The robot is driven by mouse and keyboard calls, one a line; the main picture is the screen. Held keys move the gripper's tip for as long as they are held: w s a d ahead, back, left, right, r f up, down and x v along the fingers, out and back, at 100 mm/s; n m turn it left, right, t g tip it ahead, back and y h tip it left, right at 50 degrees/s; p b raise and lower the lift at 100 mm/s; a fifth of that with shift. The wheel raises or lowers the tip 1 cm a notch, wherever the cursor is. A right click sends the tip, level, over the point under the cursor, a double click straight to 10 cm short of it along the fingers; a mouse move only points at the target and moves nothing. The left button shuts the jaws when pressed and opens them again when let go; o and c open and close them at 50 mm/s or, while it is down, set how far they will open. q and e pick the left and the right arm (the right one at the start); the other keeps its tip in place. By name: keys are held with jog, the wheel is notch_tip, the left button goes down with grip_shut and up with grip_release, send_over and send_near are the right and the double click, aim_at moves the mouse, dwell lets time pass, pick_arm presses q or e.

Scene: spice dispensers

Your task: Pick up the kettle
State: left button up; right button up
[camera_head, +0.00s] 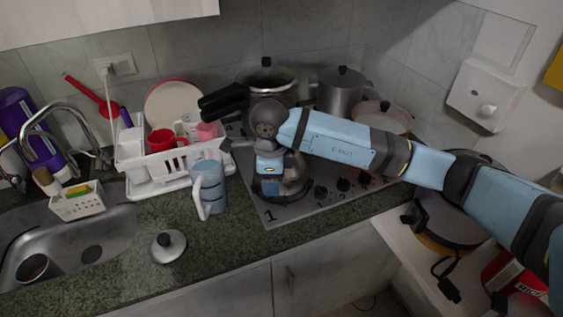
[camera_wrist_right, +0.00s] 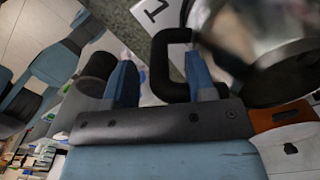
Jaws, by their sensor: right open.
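The kettle (camera_head: 294,187) is a shiny metal, rounded vessel on the front left of the hob, partly hidden by my right arm. In the right wrist view its blurred body (camera_wrist_right: 262,30) is at the upper right, with a black loop handle (camera_wrist_right: 172,38). My right gripper (camera_head: 270,166) is over the kettle. In the right wrist view the right gripper (camera_wrist_right: 159,72) is open, its two blue fingers on either side of the black handle. I cannot tell whether they touch it. My left gripper is not in view.
A pressure cooker (camera_head: 268,82), a steel pot (camera_head: 340,94) and a pan (camera_head: 382,117) stand behind. A blue-grey jug (camera_head: 208,188) and a white dish rack (camera_head: 150,186) are left. A metal lid (camera_head: 168,247) lies on the counter (camera_head: 230,240), beside bare space.

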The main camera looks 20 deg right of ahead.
jog(key=shift+f, duration=0.5)
jog(key=shift+c, duration=0.3)
grip_shut()
jog(key=shift+r, duration=0.15)
